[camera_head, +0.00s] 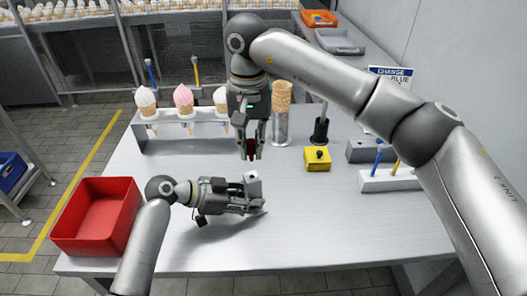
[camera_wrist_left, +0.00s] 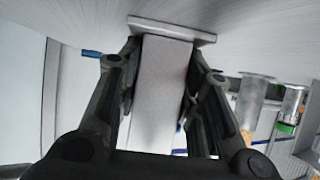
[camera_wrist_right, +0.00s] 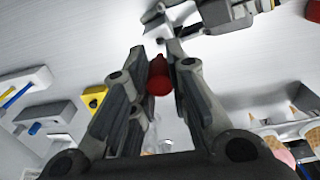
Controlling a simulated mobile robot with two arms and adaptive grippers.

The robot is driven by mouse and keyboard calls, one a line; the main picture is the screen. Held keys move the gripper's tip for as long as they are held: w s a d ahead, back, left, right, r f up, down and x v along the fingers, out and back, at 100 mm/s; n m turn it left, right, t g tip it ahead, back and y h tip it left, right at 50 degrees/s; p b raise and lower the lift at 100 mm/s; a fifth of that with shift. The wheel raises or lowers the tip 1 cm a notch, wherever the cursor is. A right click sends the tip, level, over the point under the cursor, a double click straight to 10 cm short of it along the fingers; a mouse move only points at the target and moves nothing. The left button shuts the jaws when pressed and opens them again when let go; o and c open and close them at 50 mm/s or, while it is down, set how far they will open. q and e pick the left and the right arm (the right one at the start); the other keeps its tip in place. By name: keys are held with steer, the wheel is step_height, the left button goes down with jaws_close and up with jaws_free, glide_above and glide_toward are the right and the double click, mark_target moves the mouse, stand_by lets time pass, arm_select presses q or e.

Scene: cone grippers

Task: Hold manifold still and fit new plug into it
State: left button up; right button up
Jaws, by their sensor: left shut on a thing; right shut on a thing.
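The manifold, a pale grey block (camera_head: 253,183), is held by my left gripper (camera_head: 250,203) just above the table. In the left wrist view the block (camera_wrist_left: 165,85) with a wider flange at its far end lies between the fingers. My right gripper (camera_head: 249,155) points down from above and is shut on a red plug (camera_wrist_right: 159,78). The plug shows as a dark red bit (camera_head: 250,149) between the fingers in the head view. The plug is above the manifold and apart from it. The manifold's opening cannot be made out clearly.
A red bin (camera_head: 97,215) stands at the table's left. A rack with ice cream cones (camera_head: 183,104) is at the back. A yellow block with a black knob (camera_head: 317,160), a black holder (camera_head: 320,132) and a white tool block (camera_head: 390,182) are at right. The front table is clear.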

mark_target(252, 161)
stand_by(0.4)
steer(key=shift+f, duration=2)
steer(key=shift+f, duration=1.65)
steer(key=o, duration=0.8)
steer(key=shift+r, duration=0.1)
step_height(252, 161, up, 12)
steer(key=shift+f, duration=0.1)
